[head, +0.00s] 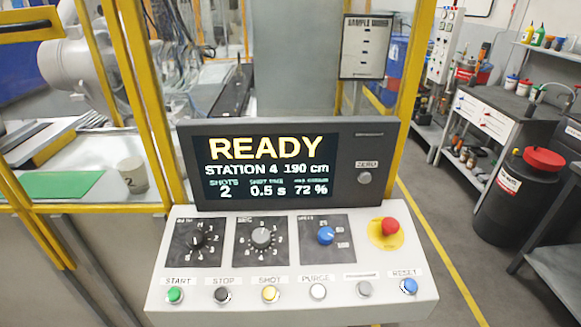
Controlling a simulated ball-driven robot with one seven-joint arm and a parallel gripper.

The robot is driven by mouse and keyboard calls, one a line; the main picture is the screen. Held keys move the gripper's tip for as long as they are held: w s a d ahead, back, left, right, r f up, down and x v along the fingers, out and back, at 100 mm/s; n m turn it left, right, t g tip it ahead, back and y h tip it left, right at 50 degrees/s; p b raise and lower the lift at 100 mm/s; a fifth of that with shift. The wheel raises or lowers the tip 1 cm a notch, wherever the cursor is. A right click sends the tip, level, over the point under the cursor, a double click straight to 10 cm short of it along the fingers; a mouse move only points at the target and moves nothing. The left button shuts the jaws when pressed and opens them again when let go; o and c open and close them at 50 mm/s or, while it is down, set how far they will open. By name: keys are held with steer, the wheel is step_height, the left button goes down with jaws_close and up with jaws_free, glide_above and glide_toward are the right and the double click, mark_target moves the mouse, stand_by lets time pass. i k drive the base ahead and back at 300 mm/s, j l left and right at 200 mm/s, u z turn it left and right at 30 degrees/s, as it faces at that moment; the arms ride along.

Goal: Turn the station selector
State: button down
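The grey control panel (290,290) stands in front of me in the head view, with three rotary knobs on black plates. The left black knob (195,241) has small digits around it; its blurred label may be the station one. The middle grey knob (262,237) has a ring of digits and a label like SEC. The right blue knob (325,236) has larger numbers. The screen (268,165) above reads READY, STATION 4, 190 cm, SHOTS 2, 0.5 s, 72 %. My gripper is not in view.
A red mushroom button (390,226) on yellow sits right of the knobs. Push buttons, from green START (175,295) to blue RESET (409,287), line the front edge. Yellow posts (150,90) and a white arm (75,60) are behind left. A dark bin (510,205) stands right.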

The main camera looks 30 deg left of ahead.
mark_target(195, 238)
steer(key=u, duration=1.3)
steer(key=l+u, duration=0.2)
